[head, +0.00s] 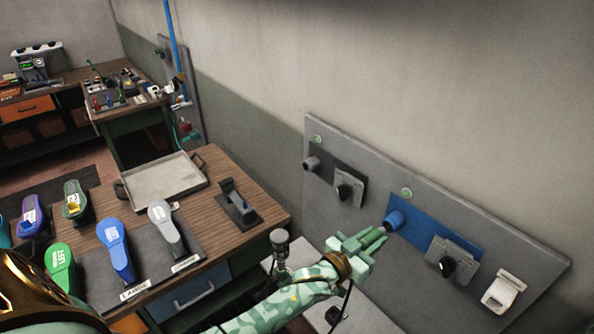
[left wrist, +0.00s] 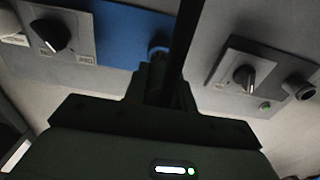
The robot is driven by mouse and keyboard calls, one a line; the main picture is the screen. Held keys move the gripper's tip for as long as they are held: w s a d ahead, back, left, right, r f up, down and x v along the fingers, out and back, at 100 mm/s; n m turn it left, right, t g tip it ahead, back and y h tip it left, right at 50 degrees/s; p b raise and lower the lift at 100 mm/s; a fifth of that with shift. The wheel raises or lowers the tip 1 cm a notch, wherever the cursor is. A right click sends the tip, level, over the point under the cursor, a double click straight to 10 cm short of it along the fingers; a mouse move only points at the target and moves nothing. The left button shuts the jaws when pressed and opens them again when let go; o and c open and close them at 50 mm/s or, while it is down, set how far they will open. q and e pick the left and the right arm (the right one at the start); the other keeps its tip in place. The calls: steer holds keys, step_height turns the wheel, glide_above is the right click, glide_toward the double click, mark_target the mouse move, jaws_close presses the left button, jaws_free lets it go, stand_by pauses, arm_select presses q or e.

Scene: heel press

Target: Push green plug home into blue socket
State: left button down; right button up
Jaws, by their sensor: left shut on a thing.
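The blue socket (head: 394,221) is a short round blue stub on a blue plate (head: 425,236), on the grey wall panel. It also shows in the left wrist view (left wrist: 158,46), just beyond the fingers. My left gripper (head: 374,238) has green fingers that point at the socket, with their tips at or very near its left side. In the left wrist view the gripper (left wrist: 165,88) is dark and shut. The green plug is mostly hidden between the fingers and hard to tell from them. I cannot tell how deep it sits. My right gripper is out of view.
Black knobs (head: 447,266) (head: 344,191) on grey plates flank the socket. A grey stub (head: 311,164) and a white switch (head: 502,291) are also on the panel. A wooden bench (head: 235,180) at left holds a tray (head: 165,178) and several coloured shoe-like pieces.

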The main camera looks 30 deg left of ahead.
mark_target(379, 233)
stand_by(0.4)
arm_select(q)
steer(key=shift+w, duration=0.3)
steer(key=shift+b+x, duration=0.6)
steer(key=shift+x, duration=0.6)
steer(key=c, duration=1.3)
jaws_free()
steer(key=shift+d, duration=0.1)
steer(key=shift+o, duration=1.2)
